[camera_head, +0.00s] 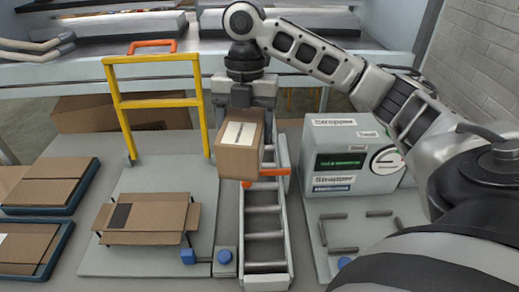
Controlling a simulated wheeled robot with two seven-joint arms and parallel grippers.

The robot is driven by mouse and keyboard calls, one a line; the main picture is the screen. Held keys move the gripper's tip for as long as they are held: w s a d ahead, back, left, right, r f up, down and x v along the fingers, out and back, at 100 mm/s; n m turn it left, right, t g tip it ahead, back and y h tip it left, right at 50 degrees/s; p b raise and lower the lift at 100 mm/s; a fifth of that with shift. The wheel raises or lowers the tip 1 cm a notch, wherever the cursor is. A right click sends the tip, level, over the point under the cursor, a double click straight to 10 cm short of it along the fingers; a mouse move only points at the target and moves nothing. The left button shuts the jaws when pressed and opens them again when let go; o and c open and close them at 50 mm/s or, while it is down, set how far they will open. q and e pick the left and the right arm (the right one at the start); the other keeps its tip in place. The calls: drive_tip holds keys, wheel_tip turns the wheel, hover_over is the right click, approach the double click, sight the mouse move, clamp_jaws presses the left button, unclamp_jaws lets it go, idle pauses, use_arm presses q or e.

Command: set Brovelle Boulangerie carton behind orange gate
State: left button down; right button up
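A brown carton (238,160) with a white label on top hangs at the far end of the roller conveyor (265,238); the label's print is too small to read. My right gripper (246,104) reaches down from above, at the carton's far side, and appears shut on it; its fingertips are partly hidden. The orange gate (275,172) is a low bar across the conveyor. The carton's lower front edge overlaps its left part in view, so I cannot tell the gap between them. My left gripper is not in view.
A yellow frame with an orange handle (152,46) stands left over a plate with a flattened carton (150,220). A grey strapper machine (350,155) stands right of the conveyor. Trays of cardboard (48,185) lie far left. The near conveyor rollers are clear.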

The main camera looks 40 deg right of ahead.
drive_tip(key=shift+d+r+n, duration=0.1)
drive_tip(key=shift+d+n, duration=0.3)
drive_tip(key=shift+n, duration=0.5)
drive_tip(key=w+d+f, duration=0.8)
drive_tip(key=d+f, duration=0.2)
drive_tip(key=f, duration=0.2)
drive_tip(key=shift+w+d+f+p, duration=0.35)
drive_tip(key=shift+w+d+f, duration=0.05)
drive_tip(key=shift+f, duration=0.15)
